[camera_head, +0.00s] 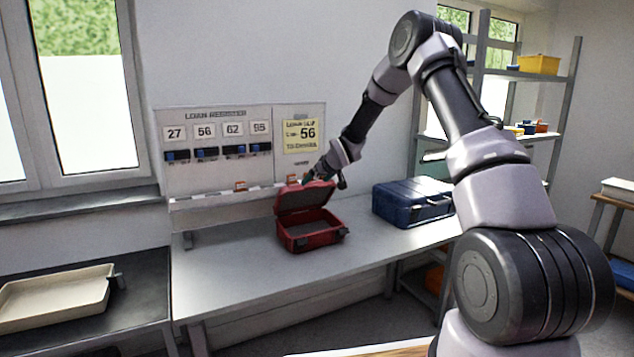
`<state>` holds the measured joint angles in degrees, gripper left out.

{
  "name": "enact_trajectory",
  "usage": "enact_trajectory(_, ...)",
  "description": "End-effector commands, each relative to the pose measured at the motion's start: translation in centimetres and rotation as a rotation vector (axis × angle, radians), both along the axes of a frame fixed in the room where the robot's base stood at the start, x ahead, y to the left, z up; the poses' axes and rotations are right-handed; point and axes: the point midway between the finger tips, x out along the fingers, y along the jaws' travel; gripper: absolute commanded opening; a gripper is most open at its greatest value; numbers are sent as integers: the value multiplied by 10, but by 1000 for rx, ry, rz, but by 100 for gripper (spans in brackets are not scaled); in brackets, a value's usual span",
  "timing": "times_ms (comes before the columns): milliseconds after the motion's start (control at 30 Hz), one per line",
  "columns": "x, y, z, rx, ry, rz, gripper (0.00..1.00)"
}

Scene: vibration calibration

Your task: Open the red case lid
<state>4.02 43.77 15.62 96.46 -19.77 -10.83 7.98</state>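The red case (312,243) stands on the grey workbench, left of the blue case. Its lid (304,198) is raised and tilted back, so the dark grey inside of the case shows. My gripper (312,179) is at the far upper edge of the lid, partly hidden behind it. I cannot tell whether the gripper touches the lid or whether its fingers are open or shut.
A closed blue case (412,203) stands on the workbench (225,275) to the right. A loan register board (217,150) stands behind. A beige tray (55,297) lies on a dark table at left. Shelves (540,78) stand at right. The workbench's left part is clear.

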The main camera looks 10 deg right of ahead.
Motion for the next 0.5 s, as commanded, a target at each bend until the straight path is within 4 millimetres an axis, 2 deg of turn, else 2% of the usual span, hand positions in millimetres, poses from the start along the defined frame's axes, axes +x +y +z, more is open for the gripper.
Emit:
enact_trajectory(267,-6,-3,4,0,3,-2,100)
enact_trajectory(500,-39,-16,33,0,2,-3,100)
